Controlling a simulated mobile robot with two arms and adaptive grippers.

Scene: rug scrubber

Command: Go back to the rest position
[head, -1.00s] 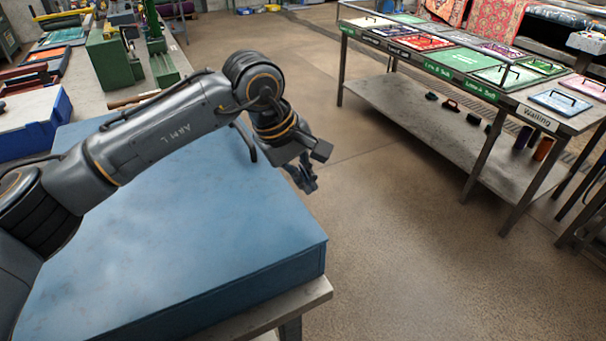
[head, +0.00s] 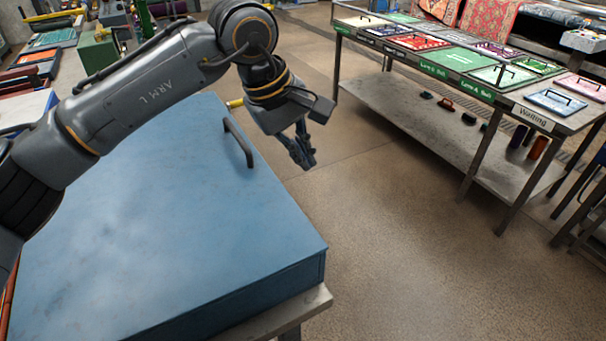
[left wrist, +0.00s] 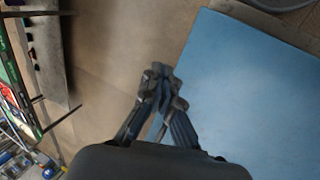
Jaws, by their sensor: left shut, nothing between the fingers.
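My left gripper (head: 302,156) hangs in the air past the right edge of the blue slab (head: 150,240) in the head view. Its fingers are together with nothing between them. In the left wrist view the closed fingers (left wrist: 160,80) show over the floor, beside the blue slab (left wrist: 255,90). A dark bar handle (head: 238,144) stands on the slab near its right edge, left of the gripper and apart from it. My right gripper is in neither view.
A metal table (head: 400,104) with several coloured panels and a lower shelf stands at the right. A "Waiting" sign (head: 533,116) is on its edge. Bare floor (head: 400,220) lies between it and the slab. A green machine (head: 98,50) stands at the back left.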

